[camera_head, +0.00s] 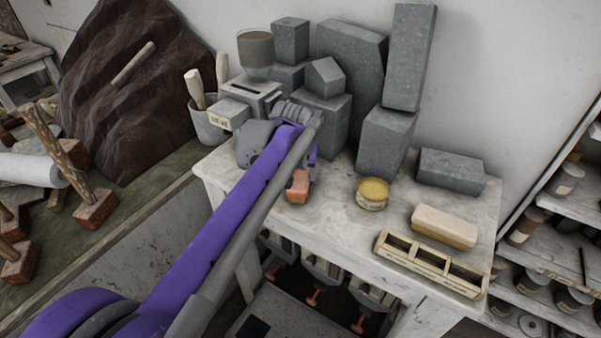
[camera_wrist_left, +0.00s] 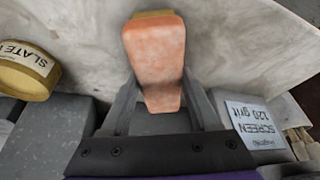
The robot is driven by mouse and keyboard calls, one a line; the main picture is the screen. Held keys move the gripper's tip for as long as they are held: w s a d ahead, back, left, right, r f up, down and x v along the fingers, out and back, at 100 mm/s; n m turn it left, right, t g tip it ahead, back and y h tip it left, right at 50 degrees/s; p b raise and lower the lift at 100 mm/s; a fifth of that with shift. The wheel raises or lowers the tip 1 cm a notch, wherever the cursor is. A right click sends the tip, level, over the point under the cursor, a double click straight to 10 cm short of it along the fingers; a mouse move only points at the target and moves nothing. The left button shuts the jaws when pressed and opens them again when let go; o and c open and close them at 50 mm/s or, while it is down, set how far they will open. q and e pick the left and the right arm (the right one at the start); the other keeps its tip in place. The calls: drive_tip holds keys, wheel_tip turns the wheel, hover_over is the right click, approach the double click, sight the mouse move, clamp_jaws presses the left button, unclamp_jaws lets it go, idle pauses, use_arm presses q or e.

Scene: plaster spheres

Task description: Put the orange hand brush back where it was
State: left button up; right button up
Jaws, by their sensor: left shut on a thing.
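The orange hand brush (camera_head: 298,187) is at the left front part of the pale worktable (camera_head: 330,215), beyond the end of my left arm. In the left wrist view the brush (camera_wrist_left: 155,52) sits between the two grey fingers of my left gripper (camera_wrist_left: 161,88), and a yellowish strip shows at its far end. My left gripper (camera_head: 300,175) is shut on it; in the head view the arm hides most of the fingers. I cannot tell whether the brush touches the tabletop. My right gripper is not in view.
A yellow-rimmed tin (camera_head: 373,193) stands right of the brush, with a cream block (camera_head: 444,227) and a divided wooden tray (camera_head: 430,264) further right. Grey blocks (camera_head: 385,140) and a labelled box (camera_head: 229,113) stand behind. The tabletop between brush and tin is clear.

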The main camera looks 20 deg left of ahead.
use_arm(q)
drive_tip(key=shift+f, duration=0.2)
drive_tip(key=o, duration=1.4)
drive_tip(key=shift+o, duration=0.2)
drive_tip(key=shift+r, duration=0.1)
drive_tip(key=p+v, duration=0.1)
drive_tip(key=v, duration=1.1)
drive_tip(key=s+d+f+m, duration=0.1)
drive_tip(key=s+d+f, duration=0.1)
drive_tip(key=s+f, duration=0.8)
drive_tip(key=s+d+f+m+t+h, duration=0.1)
drive_tip(key=s+d+f+m, duration=0.1)
drive_tip(key=s+f, duration=0.9)
wheel_tip(320, 180, down, 2)
drive_tip(key=shift+s+d+f, duration=0.15)
drive_tip(key=shift+s+d, duration=0.15)
drive_tip(key=shift+d, duration=0.5)
